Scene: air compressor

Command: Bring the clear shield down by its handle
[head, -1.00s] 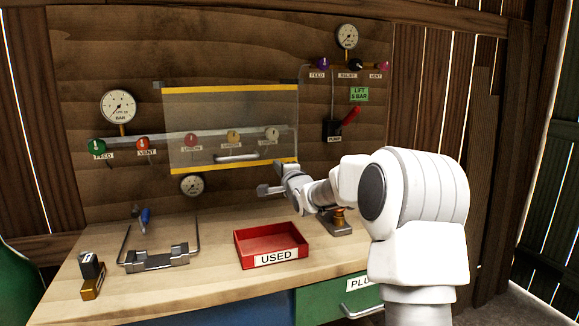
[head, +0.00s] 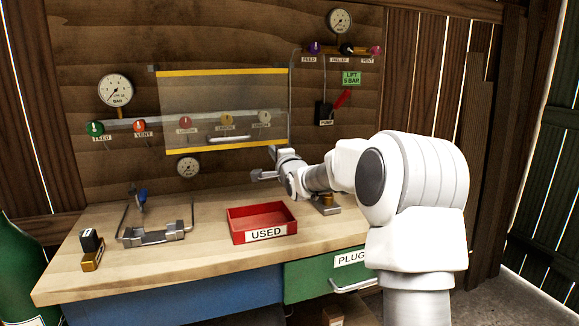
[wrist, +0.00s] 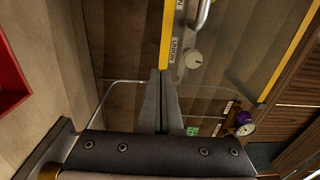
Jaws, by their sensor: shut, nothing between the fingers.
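The clear shield (head: 205,103) hangs on the wooden back panel, with a yellow strip along its top and another along its bottom edge. It covers a row of knobs. Its silver handle (head: 229,138) lies just above the bottom strip; part of the handle also shows at the top of the wrist view (wrist: 201,17). My gripper (head: 258,175) is below and right of the shield's lower edge, apart from the handle. In the wrist view its fingers (wrist: 163,75) are together with nothing between them.
A red tray marked USED (head: 263,223) stands on the bench below my gripper. A metal clamp frame (head: 155,235) and a small black-and-brass block (head: 92,250) are at left. Gauges, knobs and a red-levered pump (head: 325,112) are on the panel.

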